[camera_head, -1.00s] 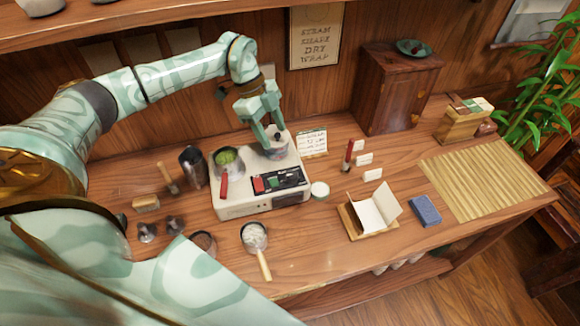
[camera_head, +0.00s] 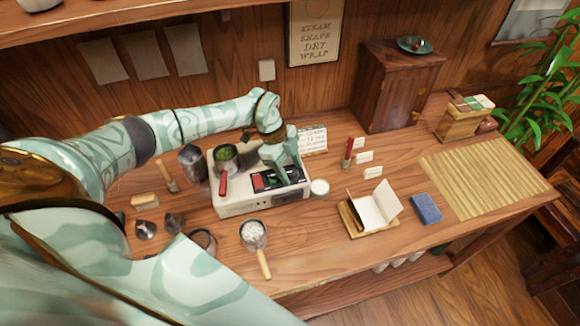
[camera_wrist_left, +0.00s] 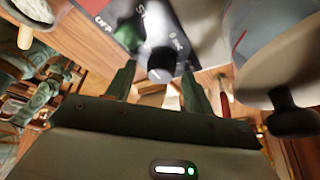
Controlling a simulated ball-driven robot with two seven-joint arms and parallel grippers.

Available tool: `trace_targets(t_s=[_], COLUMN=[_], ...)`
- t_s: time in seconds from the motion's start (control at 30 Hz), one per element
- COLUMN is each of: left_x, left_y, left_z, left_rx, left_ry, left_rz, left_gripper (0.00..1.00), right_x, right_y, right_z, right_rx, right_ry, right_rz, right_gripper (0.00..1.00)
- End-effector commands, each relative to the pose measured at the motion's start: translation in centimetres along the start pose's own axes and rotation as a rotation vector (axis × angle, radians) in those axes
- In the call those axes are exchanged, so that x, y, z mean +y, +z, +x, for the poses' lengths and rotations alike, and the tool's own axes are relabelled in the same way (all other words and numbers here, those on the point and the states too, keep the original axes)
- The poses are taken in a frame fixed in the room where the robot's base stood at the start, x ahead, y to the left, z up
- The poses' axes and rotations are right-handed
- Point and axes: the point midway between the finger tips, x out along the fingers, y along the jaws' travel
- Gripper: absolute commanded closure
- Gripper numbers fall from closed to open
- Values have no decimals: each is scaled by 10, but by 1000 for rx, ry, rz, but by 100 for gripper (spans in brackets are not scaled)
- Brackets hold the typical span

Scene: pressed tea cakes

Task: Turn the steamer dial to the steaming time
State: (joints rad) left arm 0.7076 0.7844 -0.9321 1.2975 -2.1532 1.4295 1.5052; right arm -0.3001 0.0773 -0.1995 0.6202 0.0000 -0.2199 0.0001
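The steamer (camera_head: 236,203) is a cream box with a dark front panel (camera_head: 266,187) bearing a red and a green patch. My left gripper (camera_head: 287,178) points down over the right part of this panel and hides the dial there. In the left wrist view the black dial (camera_wrist_left: 162,67) stands on the dark lettered panel beside a green button (camera_wrist_left: 128,37). My left gripper (camera_wrist_left: 159,88) is open there, with one finger to each side of the dial. I cannot tell whether either finger touches it. My right gripper is not in view.
A rounded vessel with a black knob (camera_wrist_left: 292,112) is close beside my left gripper.

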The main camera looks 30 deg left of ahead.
Motion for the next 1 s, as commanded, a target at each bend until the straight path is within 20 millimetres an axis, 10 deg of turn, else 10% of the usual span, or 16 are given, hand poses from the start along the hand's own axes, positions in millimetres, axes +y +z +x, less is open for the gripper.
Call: trace_targets(t_s=[0.17, 1.0], left_x=[0, -4], left_y=[0, 0], left_z=[0, 0], left_rx=[0, -1], left_ry=[0, 151], left_rz=[0, 371], left_gripper=[91, 91], right_x=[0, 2], right_y=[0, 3], right_z=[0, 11], right_rx=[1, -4], right_ry=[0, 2], right_rz=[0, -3], right_gripper=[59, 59])
